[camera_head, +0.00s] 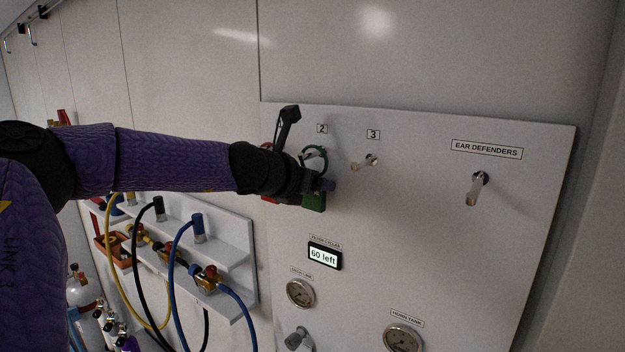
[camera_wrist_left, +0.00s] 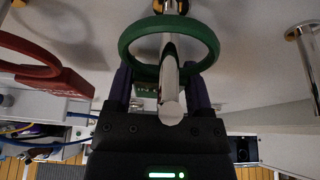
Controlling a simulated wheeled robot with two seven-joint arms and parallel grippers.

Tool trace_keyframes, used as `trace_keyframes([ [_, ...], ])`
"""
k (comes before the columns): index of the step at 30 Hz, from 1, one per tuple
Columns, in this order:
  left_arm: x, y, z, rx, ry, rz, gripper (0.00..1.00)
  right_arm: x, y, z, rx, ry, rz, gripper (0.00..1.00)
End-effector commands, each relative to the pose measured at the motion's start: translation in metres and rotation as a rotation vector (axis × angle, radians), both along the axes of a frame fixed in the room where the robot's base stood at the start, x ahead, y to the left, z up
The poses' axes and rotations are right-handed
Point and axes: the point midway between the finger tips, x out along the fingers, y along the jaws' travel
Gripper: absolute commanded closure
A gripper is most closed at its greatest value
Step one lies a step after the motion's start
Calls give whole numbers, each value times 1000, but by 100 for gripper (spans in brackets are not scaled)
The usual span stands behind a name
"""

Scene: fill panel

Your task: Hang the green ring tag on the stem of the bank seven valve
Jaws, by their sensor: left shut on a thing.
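The green ring tag (camera_head: 314,201) is at peg 2 (camera_head: 311,153) on the white wall panel. In the left wrist view its ring (camera_wrist_left: 127,45) encircles the metal peg (camera_wrist_left: 170,75), whose free end points toward the camera. My left gripper (camera_head: 326,186) is shut on the tag's green body below the ring; its fingers also show in the left wrist view (camera_wrist_left: 160,90). Brass valves (camera_head: 207,278) with hoses sit on the white shelf at lower left. I cannot tell which valve is bank seven. My right gripper is out of view.
A red ring tag (camera_wrist_left: 55,75) hangs just left of the green one. Empty peg 3 (camera_head: 363,163) and the ear defenders peg (camera_head: 476,188) project at right. A display (camera_head: 324,255) and gauges (camera_head: 300,293) lie below. Yellow, black and blue hoses (camera_head: 172,290) loop around the shelf.

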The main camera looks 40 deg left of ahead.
Motion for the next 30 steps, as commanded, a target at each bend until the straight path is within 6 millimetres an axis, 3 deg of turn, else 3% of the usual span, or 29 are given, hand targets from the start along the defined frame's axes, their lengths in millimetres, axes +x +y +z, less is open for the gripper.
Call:
trace_keyframes([
  [13,0,0,-8,0,-3,0,89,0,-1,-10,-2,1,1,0],
  [14,0,0,-8,0,-2,0,29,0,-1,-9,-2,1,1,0],
  [18,0,0,-7,1,-2,0,0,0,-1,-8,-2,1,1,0],
  [30,-5,-1,-2,0,-4,0,0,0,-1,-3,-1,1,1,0],
])
